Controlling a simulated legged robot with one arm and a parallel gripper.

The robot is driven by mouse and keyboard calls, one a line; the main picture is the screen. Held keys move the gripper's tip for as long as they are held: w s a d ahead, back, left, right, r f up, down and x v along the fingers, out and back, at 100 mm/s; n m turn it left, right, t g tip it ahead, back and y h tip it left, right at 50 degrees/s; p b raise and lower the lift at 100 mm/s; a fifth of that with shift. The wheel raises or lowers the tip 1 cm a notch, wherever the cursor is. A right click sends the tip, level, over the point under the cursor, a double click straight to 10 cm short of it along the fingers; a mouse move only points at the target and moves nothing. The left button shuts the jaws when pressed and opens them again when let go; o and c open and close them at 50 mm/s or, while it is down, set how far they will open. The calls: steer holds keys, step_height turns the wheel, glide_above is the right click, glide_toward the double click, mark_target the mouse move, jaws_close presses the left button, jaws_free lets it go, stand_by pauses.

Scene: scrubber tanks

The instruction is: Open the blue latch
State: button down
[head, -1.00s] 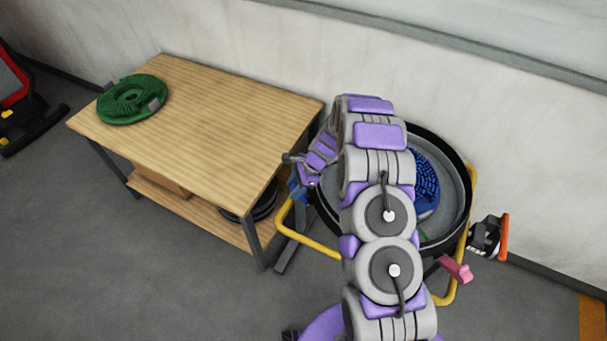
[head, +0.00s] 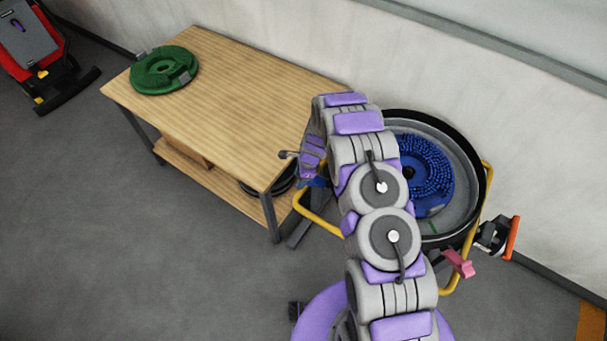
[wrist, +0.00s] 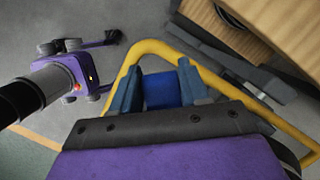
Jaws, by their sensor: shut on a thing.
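The blue latch (wrist: 164,91) sits between the two fingers of my gripper (wrist: 160,76) in the wrist view, close to the yellow tube frame. My gripper is shut on it, with a finger on each side. In the head view a small part of the blue latch (head: 317,182) shows at the left side of the round black-rimmed tank (head: 478,165), just below my purple wrist. My arm hides the tank's left part and the fingertips there. The tank holds a round blue bristle brush (head: 428,172).
A wooden bench (head: 235,95) with a green disc (head: 164,70) stands close left of the tank. The yellow frame (head: 322,222) surrounds the tank. A pink latch (head: 459,263) is at its front right. A wall runs behind. Floor at front left is clear.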

steer(key=shift+a+f, duration=0.2)
steer(key=shift+f, duration=0.2)
steer(key=c, duration=1)
jaws_free()
steer(key=shift+s, duration=0.1)
steer(key=o, duration=0.4)
steer(key=shift+w+a+f, duration=0.1)
steer(key=shift+w, duration=0.1)
steer(key=shift+c, duration=0.2)
steer(key=shift+s, duration=0.1)
steer(key=v, duration=1.7)
steer(key=shift+r, duration=0.2)
